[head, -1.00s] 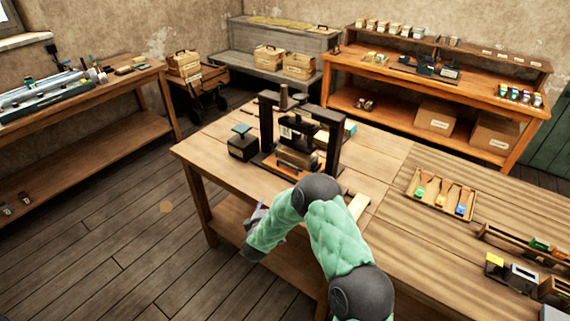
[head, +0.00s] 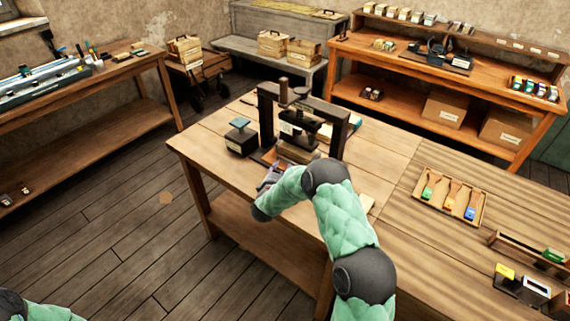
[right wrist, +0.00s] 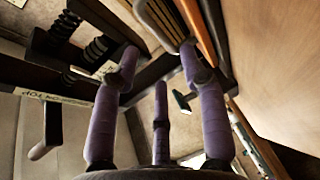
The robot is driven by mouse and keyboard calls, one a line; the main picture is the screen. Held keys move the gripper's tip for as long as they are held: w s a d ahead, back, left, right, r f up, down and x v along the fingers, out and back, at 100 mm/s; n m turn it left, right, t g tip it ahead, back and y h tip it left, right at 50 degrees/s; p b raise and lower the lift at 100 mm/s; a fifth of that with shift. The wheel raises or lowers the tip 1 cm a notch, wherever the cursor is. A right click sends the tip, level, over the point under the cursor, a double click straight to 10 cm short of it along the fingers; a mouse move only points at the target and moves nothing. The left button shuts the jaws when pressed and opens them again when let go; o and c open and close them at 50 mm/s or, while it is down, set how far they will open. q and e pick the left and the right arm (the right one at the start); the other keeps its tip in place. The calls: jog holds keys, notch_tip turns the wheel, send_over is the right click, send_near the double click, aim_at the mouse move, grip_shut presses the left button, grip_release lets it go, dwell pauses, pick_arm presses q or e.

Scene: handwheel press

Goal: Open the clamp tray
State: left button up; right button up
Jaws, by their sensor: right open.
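The dark handwheel press (head: 336,135) stands on the wooden worktable, with a post and small round top piece above its crossbar. A brown part (head: 296,153) shows low inside its frame; I cannot tell surely that it is the clamp tray. My right gripper (head: 268,178) is at the front left of the press base, partly hidden by my forearm. In the right wrist view its purple fingers (right wrist: 160,50) are spread and hold nothing, below a ribbed part (right wrist: 158,18) and dark coil springs (right wrist: 96,50). My left gripper is out of view; only my left sleeve shows at bottom left.
A wooden tray (head: 434,203) with colored-tipped pieces lies to the right. More racks (head: 520,285) stand at the right front. The tabletop between press and tray is mostly clear.

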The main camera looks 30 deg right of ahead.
aim_at(286, 160)
jog(key=b+x, duration=0.1)
jog(key=x, duration=0.4)
jog(key=shift+w+d+f, duration=0.1)
jog(key=shift+w+d, duration=0.15)
jog(key=shift+w, duration=0.05)
grip_shut()
